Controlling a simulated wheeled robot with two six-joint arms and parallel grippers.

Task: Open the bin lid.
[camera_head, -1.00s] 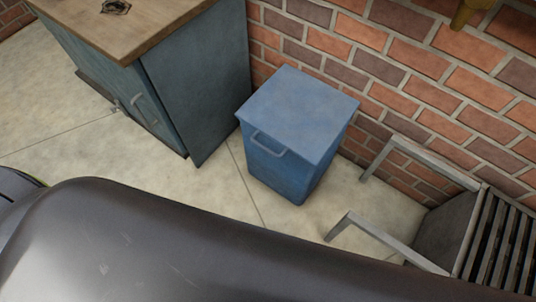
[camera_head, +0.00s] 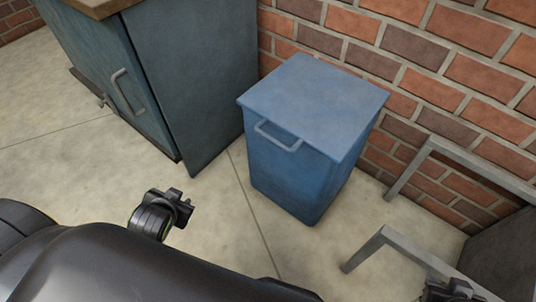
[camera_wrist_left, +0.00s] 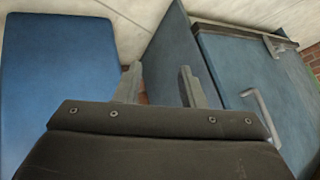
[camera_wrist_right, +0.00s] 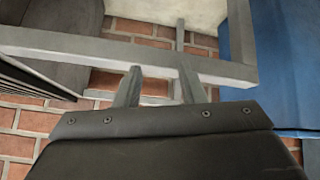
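The blue bin (camera_head: 295,180) stands on the floor against the brick wall. Its flat lid (camera_head: 315,100) is closed, with a handle (camera_head: 278,137) on the front edge. The bin also shows at the left of the left wrist view (camera_wrist_left: 58,75) and at the right edge of the right wrist view (camera_wrist_right: 292,55). My left gripper (camera_wrist_left: 158,85) is open and empty, apart from the bin. My right gripper (camera_wrist_right: 160,88) is open and empty, near a grey metal frame; in the head view only a dark part of it (camera_head: 447,291) shows at the bottom right.
A teal cabinet (camera_head: 205,80) with a wooden top and a bar handle stands left of the bin. The grey metal frame (camera_head: 385,236) of a bench or chair stands to the right. The floor (camera_head: 215,245) in front of the bin is clear.

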